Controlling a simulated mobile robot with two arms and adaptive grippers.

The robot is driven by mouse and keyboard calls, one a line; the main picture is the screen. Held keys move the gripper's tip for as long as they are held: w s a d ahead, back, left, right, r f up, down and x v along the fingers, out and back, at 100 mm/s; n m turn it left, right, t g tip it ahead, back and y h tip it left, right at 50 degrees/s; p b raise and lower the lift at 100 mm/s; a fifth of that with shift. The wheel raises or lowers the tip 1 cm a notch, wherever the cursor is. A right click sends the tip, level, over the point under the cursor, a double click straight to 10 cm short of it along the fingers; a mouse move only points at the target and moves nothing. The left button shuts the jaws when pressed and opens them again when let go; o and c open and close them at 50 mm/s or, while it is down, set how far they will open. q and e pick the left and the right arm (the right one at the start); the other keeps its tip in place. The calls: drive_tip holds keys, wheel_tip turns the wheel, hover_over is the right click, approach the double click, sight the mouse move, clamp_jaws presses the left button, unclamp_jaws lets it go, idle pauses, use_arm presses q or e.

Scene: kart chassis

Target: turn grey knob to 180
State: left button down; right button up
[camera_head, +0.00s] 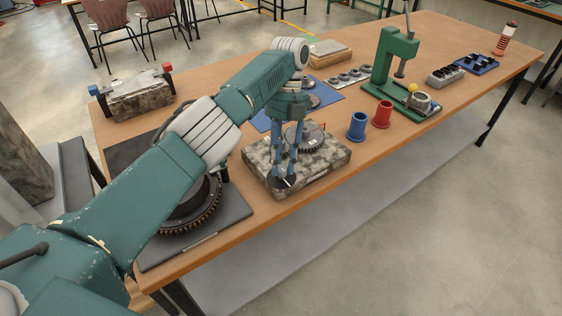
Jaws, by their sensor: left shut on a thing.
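My left arm comes in from the left, and my left gripper (285,170) points down over a mottled grey block (325,177) near the table's front edge. Its fingers are shut on a small grey knob (283,183) with a dark base on the block's front left part. The fingers cover most of the knob, so its angle cannot be read. A dark toothed gear (309,137) sits on the same block, just behind and right of the fingers. My right gripper does not show.
A blue cup (357,127) and a red cup (382,114) stand right of the block. A green press (394,62) is farther right. A large ring gear (192,212) on a dark mat lies left, under my arm. The wooden table's (440,125) front right strip is free.

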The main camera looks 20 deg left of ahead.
sight(284, 168)
use_arm(q)
drive_tip(key=shift+s+d, duration=0.2)
drive_tip(key=shift+d, duration=0.05)
drive_tip(key=c, duration=1.5)
unclamp_jaws()
drive_tip(key=shift+o, duration=0.2)
drive_tip(key=shift+s+r, duration=0.1)
drive_tip(key=shift+a+r, duration=0.1)
drive_tip(key=shift+w+r, duration=0.2)
drive_tip(key=shift+r, duration=0.35)
wheel_tip(284, 168, up, 9)
drive_tip(key=shift+s+f, duration=0.15)
drive_tip(key=shift+d, duration=0.2)
